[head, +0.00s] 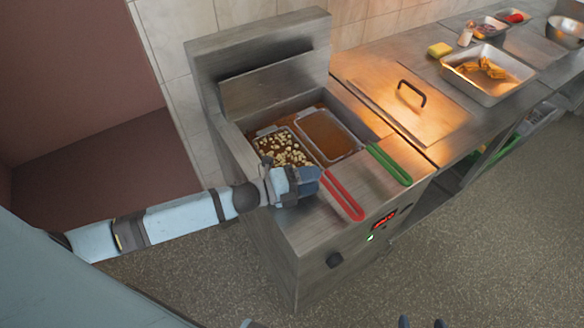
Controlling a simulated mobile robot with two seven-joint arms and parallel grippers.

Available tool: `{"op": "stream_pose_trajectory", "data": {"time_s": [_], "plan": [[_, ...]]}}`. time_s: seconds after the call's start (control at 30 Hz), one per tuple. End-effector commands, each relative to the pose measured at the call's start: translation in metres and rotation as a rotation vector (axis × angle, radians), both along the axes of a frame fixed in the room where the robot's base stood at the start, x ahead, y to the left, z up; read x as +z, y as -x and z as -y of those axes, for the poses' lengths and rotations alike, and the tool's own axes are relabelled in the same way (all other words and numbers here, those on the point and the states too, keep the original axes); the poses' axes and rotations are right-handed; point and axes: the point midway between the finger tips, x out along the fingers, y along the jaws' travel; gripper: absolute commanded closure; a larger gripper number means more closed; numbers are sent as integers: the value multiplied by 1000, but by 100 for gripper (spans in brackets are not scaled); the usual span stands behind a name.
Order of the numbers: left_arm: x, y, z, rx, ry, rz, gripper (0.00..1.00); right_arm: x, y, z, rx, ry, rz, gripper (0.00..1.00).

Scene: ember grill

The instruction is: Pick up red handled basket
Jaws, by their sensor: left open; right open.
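The red handled basket (342,196) sits in the left bay of the fryer, with pale food pieces in it. Its red handle sticks out over the fryer's front ledge. My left gripper (314,180) is open, just left of the handle's inner end. I cannot tell whether it touches the handle. The link between handle and basket is partly hidden by the gripper. My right gripper (422,323) is open at the bottom edge, far from the basket, with only its fingertips showing.
A green handled basket (390,163) sits in the right bay of the fryer (310,222). A counter with a black-handled lid (411,93) adjoins it on the right. A metal tray (488,90) with food and a yellow sponge (439,49) stand further right. The floor in front is clear.

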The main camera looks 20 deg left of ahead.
Motion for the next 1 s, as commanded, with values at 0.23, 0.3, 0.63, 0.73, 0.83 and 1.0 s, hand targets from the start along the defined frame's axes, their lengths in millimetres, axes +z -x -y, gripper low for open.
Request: {"op": "stream_pose_trajectory", "data": {"time_s": [0.23, 0.3, 0.63, 0.73, 0.83, 1.0], "plan": [[2, -13, 20, 0, 4, 0, 55, 9, 0, -1, 2, -1, -1, 24], [1, -20, 30, 0, 3, 0, 55, 13, 1, -2, 3, -1, -1, 24], [-3, -34, 45, 1, -1, -1, 55, 15, 0, -2, 2, -2, 1, 24], [-3, -33, 45, 1, 0, 0, 55, 15, 0, -2, 2, -2, 1, 24], [-3, -33, 45, 1, 0, 0, 76, 15, 0, -2, 2, -2, 1, 24], [-3, -33, 45, 1, 1, -1, 100, 15, 0, -1, 2, -1, 1, 24]]}}
